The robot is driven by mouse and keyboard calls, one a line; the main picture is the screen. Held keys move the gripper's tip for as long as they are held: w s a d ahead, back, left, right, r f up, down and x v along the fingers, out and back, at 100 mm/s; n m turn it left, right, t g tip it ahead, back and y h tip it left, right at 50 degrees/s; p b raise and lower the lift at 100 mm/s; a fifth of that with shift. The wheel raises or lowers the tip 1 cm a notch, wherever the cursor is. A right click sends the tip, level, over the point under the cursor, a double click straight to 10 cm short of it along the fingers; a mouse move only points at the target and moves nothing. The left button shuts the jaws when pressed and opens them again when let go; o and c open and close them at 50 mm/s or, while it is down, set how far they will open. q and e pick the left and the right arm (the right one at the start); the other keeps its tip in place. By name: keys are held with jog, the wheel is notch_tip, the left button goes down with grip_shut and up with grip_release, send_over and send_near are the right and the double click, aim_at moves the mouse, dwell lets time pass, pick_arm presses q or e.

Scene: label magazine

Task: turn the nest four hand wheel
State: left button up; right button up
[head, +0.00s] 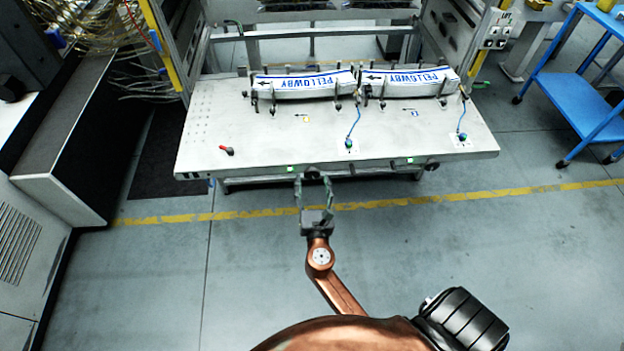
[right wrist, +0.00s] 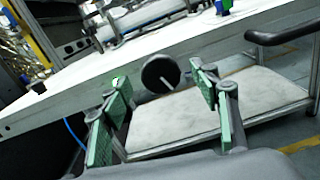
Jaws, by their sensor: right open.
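A dark round hand wheel (head: 312,172) sits on the front edge of the white table (head: 235,125), left of a second dark wheel (head: 432,166). I cannot read which nest number either has. My right gripper (head: 313,187) is open, pointing at the left wheel from the front. In the right wrist view this wheel (right wrist: 161,74) shows between the two green-padded fingers, with a pale mark on its face. The fingers stand on either side of it in the picture; no contact shows, and the depth gap is unclear. My left gripper is not in view.
Two white label stacks (head: 305,84) (head: 410,80) lie in post-framed nests. A red-handled lever (head: 227,150) and blue-cabled knobs (head: 349,143) stand on the tabletop. Green lights (head: 291,169) mark the front edge. A blue cart (head: 575,105) stands right. The floor in front is clear.

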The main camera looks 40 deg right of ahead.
jog(key=shift+w+d, duration=0.4)
jog(key=shift+w, duration=0.2)
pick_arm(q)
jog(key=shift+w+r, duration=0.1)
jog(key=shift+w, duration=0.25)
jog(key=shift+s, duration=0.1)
